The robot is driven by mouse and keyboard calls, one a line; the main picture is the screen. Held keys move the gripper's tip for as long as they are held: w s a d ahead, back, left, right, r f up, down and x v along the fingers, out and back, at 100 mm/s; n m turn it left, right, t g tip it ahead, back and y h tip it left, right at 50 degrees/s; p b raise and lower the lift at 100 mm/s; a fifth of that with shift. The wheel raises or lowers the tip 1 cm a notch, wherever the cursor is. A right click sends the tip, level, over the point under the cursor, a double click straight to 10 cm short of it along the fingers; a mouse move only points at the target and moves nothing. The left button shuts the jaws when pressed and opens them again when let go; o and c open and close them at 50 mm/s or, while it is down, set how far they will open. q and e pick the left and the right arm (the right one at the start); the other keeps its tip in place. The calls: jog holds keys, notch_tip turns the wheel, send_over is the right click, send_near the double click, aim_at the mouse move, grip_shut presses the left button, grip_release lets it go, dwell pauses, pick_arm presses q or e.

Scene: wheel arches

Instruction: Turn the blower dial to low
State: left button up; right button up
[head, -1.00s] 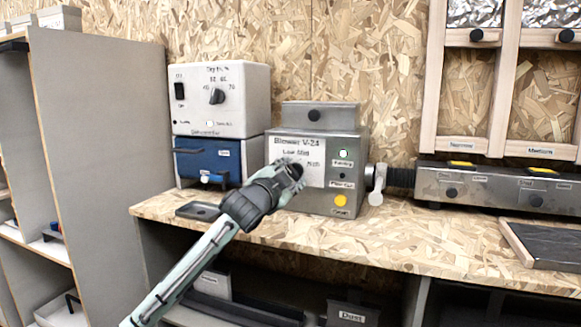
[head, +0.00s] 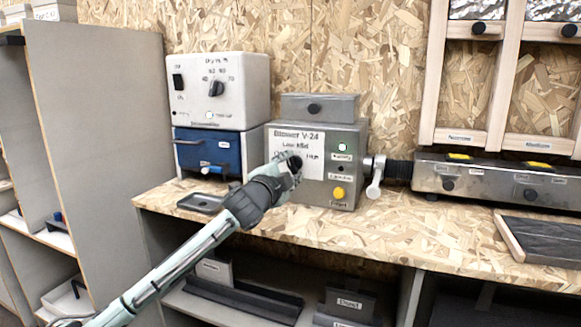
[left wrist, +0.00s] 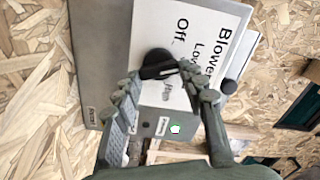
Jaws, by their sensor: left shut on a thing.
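The blower (head: 333,140) is a grey metal box on the wooden bench, with a white panel marked Off, Low, Mid and High. Its black dial (head: 296,162) sits on that panel, partly covered by my left gripper (head: 288,172) in the head view. In the left wrist view the dial (left wrist: 157,62) lies between the fingertips of my left gripper (left wrist: 160,80), which is shut on it. The fingers cover some of the lettering there. I cannot tell which mark the dial points to. My right gripper is not in view.
A white dryer box (head: 240,90) with its own dial stands on a blue unit (head: 222,155) left of the blower. A lever handle (head: 376,180) sticks out at the blower's right. A small dark tray (head: 203,203) lies on the bench (head: 420,225).

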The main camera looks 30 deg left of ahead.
pick_arm(q)
jog(key=o, duration=1.2)
jog(key=shift+c, duration=0.2)
jog(key=v, duration=1.2)
jog(key=shift+f, duration=0.15)
